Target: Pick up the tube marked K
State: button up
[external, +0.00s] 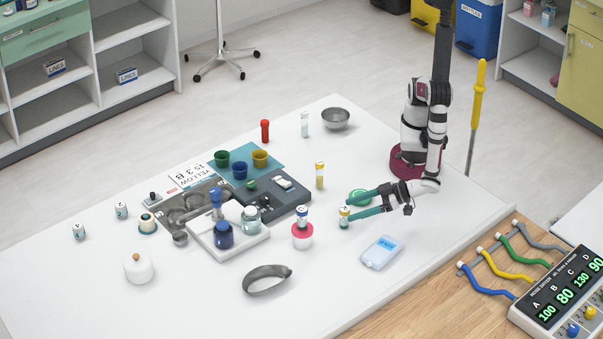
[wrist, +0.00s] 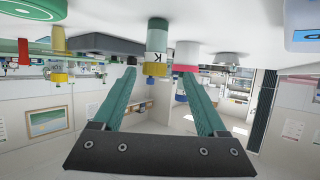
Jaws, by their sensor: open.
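The tube marked K (wrist: 156,40) appears upside down in the wrist view, with a white label, a yellow band and a dark green end. The letter K reads on its label. In the external view a small tube with a green lower part and white label (external: 344,216) stands upright on the white table at my fingertips; its letter is too small to read. My gripper (external: 350,210) is open, its two green fingers pointing left at the tube. In the wrist view the tube shows between and just beyond the fingertips (wrist: 158,73). I cannot tell whether either finger touches it.
A yellow-capped tube (external: 320,175) stands behind. The table's front right is clear.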

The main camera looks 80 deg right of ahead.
jog(key=x, duration=0.6)
jog(key=shift+w+d+f, duration=0.15)
jog(key=shift+w+d, duration=0.2)
grip_shut()
